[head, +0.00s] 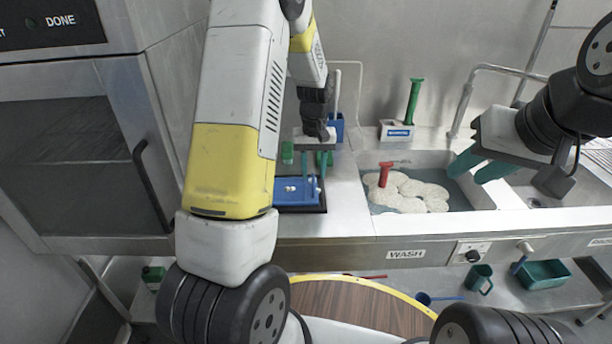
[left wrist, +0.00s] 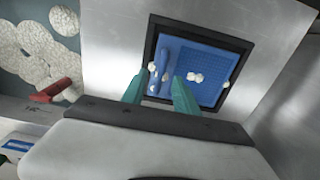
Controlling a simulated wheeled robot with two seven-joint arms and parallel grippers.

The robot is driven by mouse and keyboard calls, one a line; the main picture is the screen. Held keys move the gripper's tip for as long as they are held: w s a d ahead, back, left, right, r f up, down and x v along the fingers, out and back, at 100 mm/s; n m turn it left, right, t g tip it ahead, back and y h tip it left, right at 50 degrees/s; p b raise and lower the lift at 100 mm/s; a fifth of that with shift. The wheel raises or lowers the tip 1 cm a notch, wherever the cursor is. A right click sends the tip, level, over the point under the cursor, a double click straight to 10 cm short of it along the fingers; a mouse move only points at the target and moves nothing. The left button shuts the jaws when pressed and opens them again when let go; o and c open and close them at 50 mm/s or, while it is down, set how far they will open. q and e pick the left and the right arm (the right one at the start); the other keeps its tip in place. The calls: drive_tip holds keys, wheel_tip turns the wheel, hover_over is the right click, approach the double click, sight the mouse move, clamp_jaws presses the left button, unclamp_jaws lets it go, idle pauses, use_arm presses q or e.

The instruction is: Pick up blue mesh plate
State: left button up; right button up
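The blue mesh plate (head: 288,197) lies in a dark square frame on the metal counter, left of the sink. The left wrist view shows its mesh (left wrist: 205,62), a raised blue bar (left wrist: 159,62) along one side and several white blobs on it. My left gripper (head: 314,180) points down over the plate. Its green fingers are apart, and in the left wrist view the fingertips (left wrist: 160,84) stand to either side of the bar's near end. I cannot tell whether they touch it. My right gripper (head: 467,171) is open and empty over the sink's right side.
The wash sink (head: 482,195) holds foam and a red-handled tool (head: 385,174). A green-handled brush (head: 413,100) stands in a holder behind it. A blue container (head: 337,127) stands behind my left gripper. An oven-like machine (head: 75,160) is at the left.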

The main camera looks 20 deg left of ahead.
sight(313, 179)
use_arm(q)
wheel_tip(313, 179, down, 4)
drive_tip(key=shift+w+f, duration=0.1)
clamp_jaws()
idle(1.5)
